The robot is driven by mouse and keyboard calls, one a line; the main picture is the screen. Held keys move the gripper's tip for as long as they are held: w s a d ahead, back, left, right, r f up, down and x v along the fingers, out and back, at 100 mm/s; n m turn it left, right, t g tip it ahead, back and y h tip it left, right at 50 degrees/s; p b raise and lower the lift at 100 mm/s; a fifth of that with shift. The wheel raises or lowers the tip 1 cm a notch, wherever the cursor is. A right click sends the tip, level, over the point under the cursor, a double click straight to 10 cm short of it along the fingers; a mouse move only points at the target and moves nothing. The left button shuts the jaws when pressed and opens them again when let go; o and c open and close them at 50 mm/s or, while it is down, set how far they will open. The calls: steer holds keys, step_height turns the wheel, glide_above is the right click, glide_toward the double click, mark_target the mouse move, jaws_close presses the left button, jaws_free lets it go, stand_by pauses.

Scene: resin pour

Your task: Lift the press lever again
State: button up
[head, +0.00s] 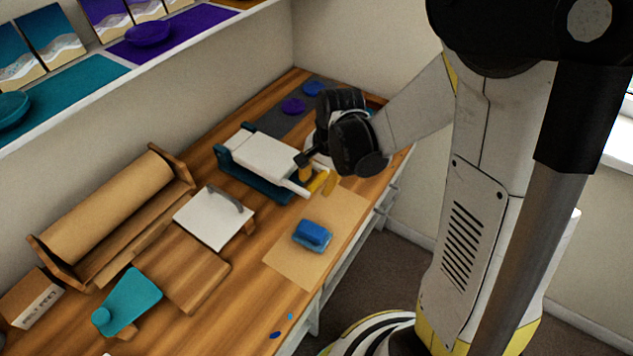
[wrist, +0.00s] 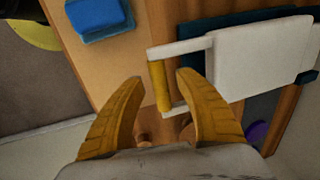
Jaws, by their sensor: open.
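The press shows in the head view as a white plate (head: 262,158) on a dark teal base (head: 255,187). Its lever is a white frame with a yellow grip bar (wrist: 159,86), seen in the wrist view at the end of two white arms. The lever appears to lie low, reaching out from the plate's front side. My gripper (wrist: 160,90) is open, with its two yellow fingers on either side of the yellow bar. I cannot tell whether a finger touches it. In the head view my gripper (head: 318,183) is at the lever's end and partly hides it.
A blue block-like object (head: 312,235) lies on a brown paper sheet (head: 290,262) in front of the press. A white lidded board (head: 214,217) and a paper roll (head: 108,212) are to the left. Purple and blue discs (head: 293,106) lie behind my gripper.

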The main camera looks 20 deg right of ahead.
jaws_close()
steer(key=shift+r, duration=0.1)
steer(key=shift+r+p, duration=0.6)
steer(key=shift+r, duration=0.15)
steer(key=w+a+r+g+p, duration=0.1)
steer(key=w+a+r+p, duration=0.25)
steer(key=r+p, duration=0.45)
steer(key=w+a+r+p, duration=0.2)
steer(key=w+r+p, duration=0.25)
steer(key=r, duration=0.65)
steer(key=w+a+r+g+h+p, duration=0.2)
steer(key=w+a+r+p, duration=0.1)
steer(key=w+a+r, duration=0.2)
steer(key=shift+w+a+g+h, duration=0.3)
steer(key=shift+w+a+g, duration=0.15)
steer(key=shift+w, duration=0.8)
